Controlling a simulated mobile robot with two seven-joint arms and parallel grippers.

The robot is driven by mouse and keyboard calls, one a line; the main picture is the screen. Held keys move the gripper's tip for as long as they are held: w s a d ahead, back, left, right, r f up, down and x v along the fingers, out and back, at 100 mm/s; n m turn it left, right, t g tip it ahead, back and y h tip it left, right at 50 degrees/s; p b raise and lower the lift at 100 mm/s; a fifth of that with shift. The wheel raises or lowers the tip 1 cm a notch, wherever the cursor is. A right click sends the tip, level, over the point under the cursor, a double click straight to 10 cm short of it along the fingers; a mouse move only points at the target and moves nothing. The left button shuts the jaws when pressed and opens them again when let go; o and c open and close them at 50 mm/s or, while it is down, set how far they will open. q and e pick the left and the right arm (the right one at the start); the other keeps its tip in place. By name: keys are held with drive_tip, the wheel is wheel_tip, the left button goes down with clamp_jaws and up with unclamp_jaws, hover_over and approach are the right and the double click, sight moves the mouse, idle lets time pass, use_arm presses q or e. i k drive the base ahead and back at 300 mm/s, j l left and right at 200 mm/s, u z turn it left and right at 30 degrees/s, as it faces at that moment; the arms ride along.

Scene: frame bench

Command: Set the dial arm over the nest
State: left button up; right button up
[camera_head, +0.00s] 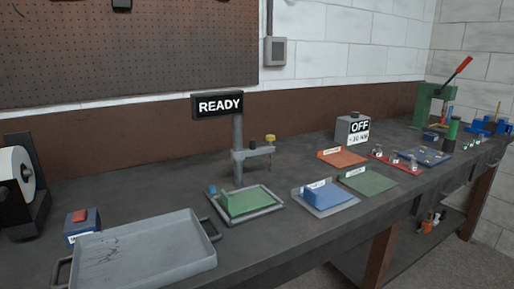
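A grey stand (238,133) rises behind the nest and carries a black sign reading READY (219,105). Its dial arm (251,154) is a short grey bar with a yellow knob (270,138) at its right end. A thin stem hangs below that end, behind and to the right of the nest in the picture. The nest appears to be the green block (243,201) in a grey-rimmed plate (268,207) on the bench. A small blue piece (212,190) stands at its left. Neither of my grippers is in view.
A blue pad (326,197), green mat (367,181) and red mat (342,157) lie right. A box reads OFF (352,129). A green press (432,105) stands far right.

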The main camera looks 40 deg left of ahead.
sight(253, 150)
drive_tip(key=u, duration=1.35)
drive_tip(key=l+u, duration=0.15)
drive_tip(key=u, duration=0.2)
drive_tip(key=l+u, duration=0.2)
drive_tip(key=u, duration=0.15)
drive_tip(key=l+u, duration=0.2)
drive_tip(key=u, duration=0.15)
drive_tip(key=l+u, duration=0.65)
drive_tip(key=k+l+u, duration=0.1)
drive_tip(key=l, duration=0.35)
drive_tip(key=k+l, duration=0.25)
drive_tip(key=l, duration=0.15)
drive_tip(key=k+l+u, duration=0.15)
drive_tip(key=l, duration=0.25)
drive_tip(key=k, duration=0.05)
